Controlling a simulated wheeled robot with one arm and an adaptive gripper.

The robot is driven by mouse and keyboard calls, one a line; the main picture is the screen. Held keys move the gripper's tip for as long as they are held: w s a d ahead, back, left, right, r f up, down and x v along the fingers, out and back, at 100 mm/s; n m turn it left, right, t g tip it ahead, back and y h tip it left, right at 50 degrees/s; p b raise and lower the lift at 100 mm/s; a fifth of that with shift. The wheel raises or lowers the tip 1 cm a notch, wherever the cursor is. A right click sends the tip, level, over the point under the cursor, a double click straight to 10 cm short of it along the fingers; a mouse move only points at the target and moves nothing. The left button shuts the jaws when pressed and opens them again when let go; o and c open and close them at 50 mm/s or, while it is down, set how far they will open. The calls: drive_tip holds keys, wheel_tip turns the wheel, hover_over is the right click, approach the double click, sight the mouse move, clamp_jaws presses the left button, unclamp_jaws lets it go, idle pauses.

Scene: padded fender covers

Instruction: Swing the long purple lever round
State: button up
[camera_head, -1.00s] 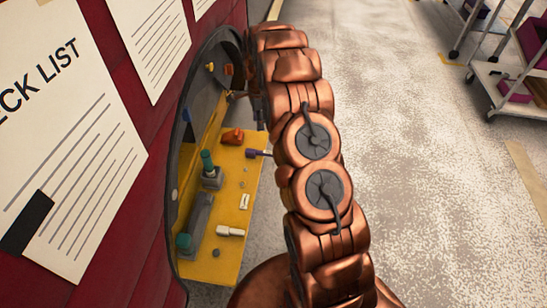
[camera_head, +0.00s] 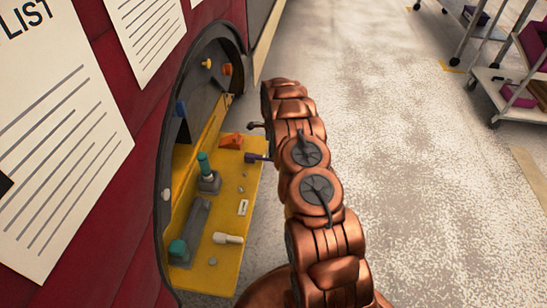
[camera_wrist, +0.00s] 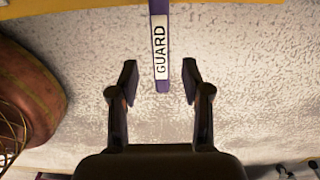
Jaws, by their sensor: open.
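The long purple lever (camera_wrist: 161,55) with a white GUARD label shows in the wrist view. It reaches down from the top edge, and its end lies between the two fingertips of my gripper (camera_wrist: 160,82), with a gap on each side. My gripper is open and holds nothing. In the head view a short purple part of the lever (camera_head: 257,158) sticks out to the right of the yellow panel. My gripper's dark tip (camera_head: 256,125) shows just above it there, and my arm hides the rest.
The yellow panel (camera_head: 228,262) carries a teal-topped lever (camera_head: 204,163), an orange part (camera_head: 231,141) and a white knob (camera_head: 229,239). A dark round frame in a red wall (camera_head: 133,215) borders it. Clear floor (camera_head: 420,180) lies right; carts (camera_head: 495,80) stand far right.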

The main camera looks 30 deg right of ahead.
sight(267, 160)
wheel_tip(267, 160, down, 5)
drive_tip(key=shift+r+b, duration=0.1)
drive_tip(key=shift+b, duration=0.3)
drive_tip(key=shift+c, duration=0.4)
clamp_jaws()
